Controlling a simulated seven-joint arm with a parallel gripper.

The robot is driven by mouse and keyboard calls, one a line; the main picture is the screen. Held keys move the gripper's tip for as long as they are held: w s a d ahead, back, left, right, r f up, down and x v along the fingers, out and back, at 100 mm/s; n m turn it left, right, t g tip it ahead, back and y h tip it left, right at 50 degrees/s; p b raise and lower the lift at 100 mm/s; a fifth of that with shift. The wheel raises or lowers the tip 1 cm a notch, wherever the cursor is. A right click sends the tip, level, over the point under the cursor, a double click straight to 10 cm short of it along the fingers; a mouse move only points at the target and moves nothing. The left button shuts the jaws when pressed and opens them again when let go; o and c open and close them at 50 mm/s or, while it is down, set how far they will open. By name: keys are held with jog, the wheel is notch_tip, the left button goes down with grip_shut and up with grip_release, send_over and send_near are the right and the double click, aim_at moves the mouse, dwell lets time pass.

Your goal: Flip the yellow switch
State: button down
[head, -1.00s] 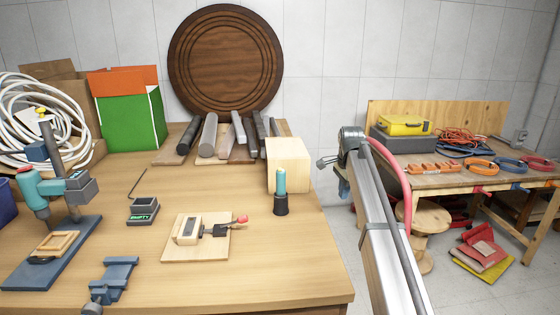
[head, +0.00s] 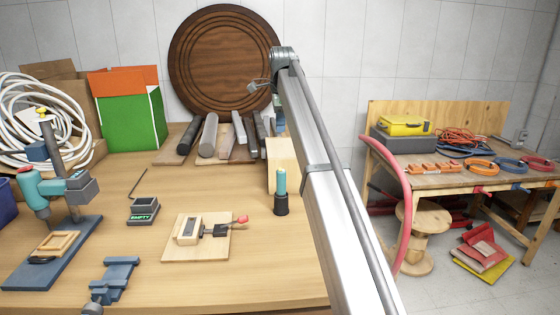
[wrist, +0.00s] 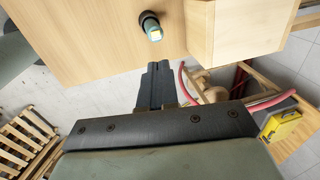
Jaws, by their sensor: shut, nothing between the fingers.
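A small yellow piece (head: 42,111), possibly the switch, sits on top of the post of the blue and teal drill press (head: 60,185) at the left of the workbench in the head view. It is too small to tell its position. In the wrist view my gripper (wrist: 156,66) is shut and empty, its dark fingers together near the bench edge, beside a teal tool in a black holder (wrist: 152,27). In the head view the gripper itself is hidden behind my arm, at the bench's right side and far from the drill press.
The workbench (head: 265,260) holds a light wood block (head: 280,165), the teal tool (head: 281,183), a toggle clamp board (head: 180,245), a small black box (head: 144,210) and a blue vise (head: 118,275). A coiled white hose (head: 75,115) lies behind the drill press. A pink hose (head: 404,200) hangs right.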

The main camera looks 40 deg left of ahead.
send_near(280, 168)
jog(key=f, duration=0.3)
jog(key=w+a+f, duration=0.1)
jog(key=f, duration=0.1)
jog(key=shift+f, duration=0.15)
jog(key=shift+w+a+f, duration=0.15)
jog(key=shift+f, duration=0.55)
jog(key=shift+f, duration=0.1)
